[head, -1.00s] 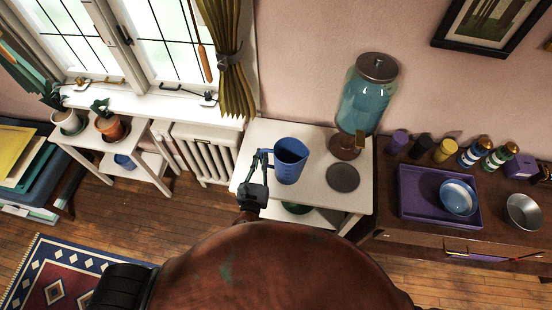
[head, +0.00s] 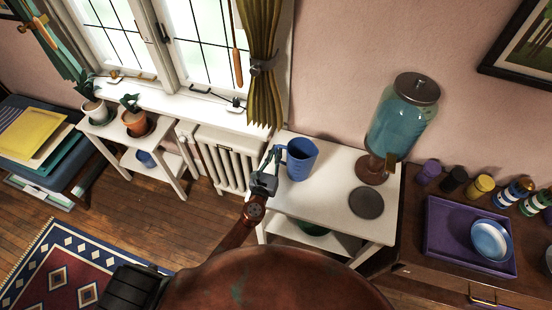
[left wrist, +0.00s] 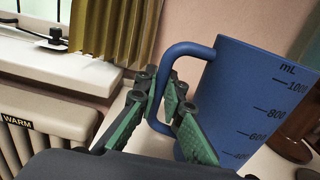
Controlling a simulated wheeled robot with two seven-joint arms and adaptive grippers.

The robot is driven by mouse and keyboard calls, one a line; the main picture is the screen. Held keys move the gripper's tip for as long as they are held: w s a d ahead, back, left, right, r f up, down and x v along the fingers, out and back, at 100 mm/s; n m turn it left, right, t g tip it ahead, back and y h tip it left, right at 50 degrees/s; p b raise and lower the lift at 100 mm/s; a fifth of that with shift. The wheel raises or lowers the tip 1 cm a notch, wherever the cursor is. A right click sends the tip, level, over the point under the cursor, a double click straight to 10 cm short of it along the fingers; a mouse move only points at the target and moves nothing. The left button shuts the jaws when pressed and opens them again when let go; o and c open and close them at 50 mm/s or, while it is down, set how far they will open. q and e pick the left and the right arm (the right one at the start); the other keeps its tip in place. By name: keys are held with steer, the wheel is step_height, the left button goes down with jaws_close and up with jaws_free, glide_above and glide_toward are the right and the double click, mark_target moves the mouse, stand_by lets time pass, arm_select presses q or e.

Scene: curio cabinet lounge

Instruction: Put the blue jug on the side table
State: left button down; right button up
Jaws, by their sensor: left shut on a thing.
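The blue jug (head: 300,160) is upright at the left side of the white table with the drink dispenser (head: 335,185). Whether its base touches that tabletop is unclear. My left gripper (head: 270,170) is shut on the jug's handle, left of its body. In the left wrist view, the green fingers (left wrist: 165,100) close around the handle of the jug (left wrist: 245,100), which has mL marks and tilts in that view. Another white table (head: 100,130), with two potted plants, stands at the left below the window. My right gripper is out of view.
The glass dispenser (head: 405,115) and a dark round mat (head: 366,203) are right of the jug. A radiator (head: 222,155) stands between the white tables. A brown cabinet (head: 415,250) with a purple tray (head: 440,235) is at the right.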

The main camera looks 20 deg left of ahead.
arm_select(q)
steer(key=shift+w+a+f+b, duration=0.1)
steer(key=shift+f+b, duration=0.55)
steer(key=shift+f, duration=0.95)
steer(key=shift+f, duration=0.15)
steer(key=c, duration=2.5)
jaws_free()
steer(key=shift+f, duration=0.1)
steer(key=o, duration=0.5)
steer(key=shift+c, duration=0.2)
